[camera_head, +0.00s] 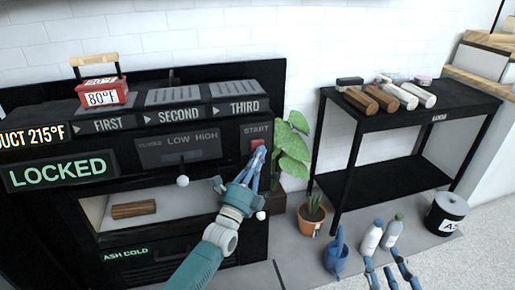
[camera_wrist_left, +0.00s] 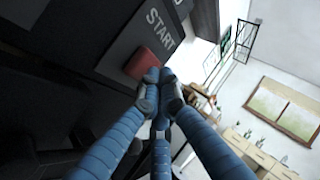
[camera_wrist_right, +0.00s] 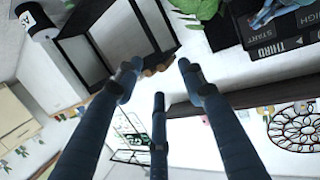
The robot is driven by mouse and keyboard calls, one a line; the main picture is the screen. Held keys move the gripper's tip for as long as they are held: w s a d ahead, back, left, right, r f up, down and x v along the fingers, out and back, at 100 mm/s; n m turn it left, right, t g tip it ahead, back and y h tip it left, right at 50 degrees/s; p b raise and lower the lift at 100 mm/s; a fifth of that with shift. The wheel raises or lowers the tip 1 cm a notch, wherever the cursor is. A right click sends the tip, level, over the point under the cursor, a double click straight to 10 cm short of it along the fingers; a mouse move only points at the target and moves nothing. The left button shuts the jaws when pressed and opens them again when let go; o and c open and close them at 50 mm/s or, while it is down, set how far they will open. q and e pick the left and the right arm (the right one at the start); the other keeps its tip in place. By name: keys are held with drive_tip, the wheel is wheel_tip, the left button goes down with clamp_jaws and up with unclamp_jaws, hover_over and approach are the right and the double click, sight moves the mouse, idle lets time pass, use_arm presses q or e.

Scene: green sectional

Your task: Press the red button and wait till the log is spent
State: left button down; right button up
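The red button (camera_head: 257,145) sits under the word START at the right of the black stove's panel. My left gripper (camera_head: 261,154) is at the button with its fingertips drawn together and empty. In the left wrist view the red button (camera_wrist_left: 140,63) is right beside the fingertips (camera_wrist_left: 156,76); I cannot tell whether they touch it or whether it is pressed in. A brown log (camera_head: 134,210) lies in the stove's opening. A green display (camera_head: 62,171) reads LOCKED. My right gripper (camera_head: 388,271) is open and empty at the lower right, its fingers spread in the right wrist view (camera_wrist_right: 157,75).
A red box (camera_head: 102,94) reading 80°F stands on the stove top. A black rack (camera_head: 400,112) at right holds several brown and white logs. Potted plants (camera_head: 312,214), a blue watering can (camera_head: 336,255), bottles (camera_head: 372,238) and a black ash bin (camera_head: 447,212) stand on the floor.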

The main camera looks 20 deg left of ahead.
use_arm(q)
drive_tip(key=shift+w+a, duration=0.2)
drive_tip(key=shift+w, duration=0.05)
use_arm(e)
drive_tip(key=shift+w+a+r+t, duration=0.1)
drive_tip(key=shift+r+t, duration=0.1)
drive_tip(key=shift+r, duration=0.2)
drive_tip(key=shift+w+a+r+t, duration=0.1)
drive_tip(key=shift+r+t, duration=0.1)
drive_tip(key=shift+r, duration=0.2)
idle(0.4)
use_arm(q)
drive_tip(key=shift+s+d+p, duration=0.35)
drive_tip(key=shift+s, duration=0.15)
drive_tip(key=shift+s+d+p, duration=0.2)
drive_tip(key=shift+s+p, duration=0.1)
drive_tip(key=shift+s, duration=0.05)
use_arm(e)
drive_tip(key=s+d+f+g+h, duration=0.1)
drive_tip(key=s+d+f+g, duration=0.1)
drive_tip(key=f, duration=0.6)
drive_tip(key=shift+s+f+g, duration=0.2)
drive_tip(key=shift+s+g, duration=0.65)
drive_tip(key=shift+g, duration=0.25)
drive_tip(key=shift+d+r, duration=0.1)
drive_tip(key=shift+d, duration=0.05)
